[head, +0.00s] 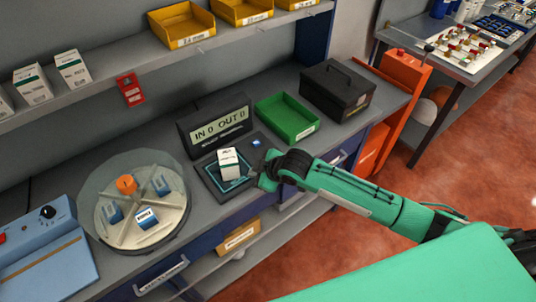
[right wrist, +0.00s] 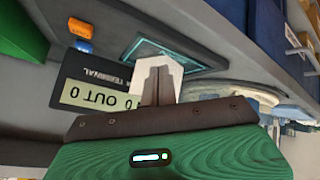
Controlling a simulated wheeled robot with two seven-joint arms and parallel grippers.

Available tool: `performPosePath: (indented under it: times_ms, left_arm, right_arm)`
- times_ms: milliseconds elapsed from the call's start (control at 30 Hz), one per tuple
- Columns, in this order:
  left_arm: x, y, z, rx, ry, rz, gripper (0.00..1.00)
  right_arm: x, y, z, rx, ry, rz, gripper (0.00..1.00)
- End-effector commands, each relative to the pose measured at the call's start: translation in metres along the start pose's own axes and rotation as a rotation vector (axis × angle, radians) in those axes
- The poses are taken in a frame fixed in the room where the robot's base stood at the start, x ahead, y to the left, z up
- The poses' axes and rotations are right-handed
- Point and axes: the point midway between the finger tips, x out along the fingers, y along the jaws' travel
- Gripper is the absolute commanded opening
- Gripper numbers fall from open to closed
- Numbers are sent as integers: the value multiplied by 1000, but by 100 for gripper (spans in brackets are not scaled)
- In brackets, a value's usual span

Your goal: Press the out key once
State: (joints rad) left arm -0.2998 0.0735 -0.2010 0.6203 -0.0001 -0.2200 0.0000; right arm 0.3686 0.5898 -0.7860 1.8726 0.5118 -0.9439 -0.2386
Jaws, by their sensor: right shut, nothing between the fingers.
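The terminal display (head: 221,124) reads IN 0 OUT 0; it also shows upside down in the right wrist view (right wrist: 95,97). A blue key (head: 256,143) sits right of the terminal's pad. The right wrist view shows this blue key (right wrist: 80,47) and an orange key (right wrist: 79,28) beside it; no lettering is readable on either. The orange key is not visible in the head view. My right gripper (head: 259,180) is shut and empty at the pad's right edge; its fingertips (right wrist: 158,72) overlap a white box in the wrist view. My left gripper is not in view.
The white box (head: 228,161) stands on the teal-outlined pad (head: 213,184). A green tray (head: 287,120) and black case (head: 337,92) lie to the right. A round carousel (head: 108,212) holding small boxes stands left. Shelves with yellow bins (head: 182,25) hang above.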

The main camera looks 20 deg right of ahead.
Motion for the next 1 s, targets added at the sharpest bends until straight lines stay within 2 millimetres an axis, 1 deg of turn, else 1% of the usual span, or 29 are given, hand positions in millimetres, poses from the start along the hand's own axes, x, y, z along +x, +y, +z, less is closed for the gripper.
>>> performPosePath:
  times_ms: [33,200,400,500,600,700,1000]
  left_arm:
    - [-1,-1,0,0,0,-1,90]
    - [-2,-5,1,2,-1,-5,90]
    - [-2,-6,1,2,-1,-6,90]
    - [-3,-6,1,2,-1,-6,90]
    - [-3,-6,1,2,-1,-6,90]
    - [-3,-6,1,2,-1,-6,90]
    - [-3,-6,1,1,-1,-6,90]
  right_arm:
    - [-3,14,-4,-32,3,8,0]
    - [-12,50,-12,-124,10,19,0]
    - [-27,94,-16,-204,5,42,0]
    - [-34,111,-15,-228,0,51,0]
    - [-39,123,-14,-244,-4,59,0]
    - [-43,130,-14,-251,-5,63,0]
    - [-44,133,-14,-255,-5,65,0]
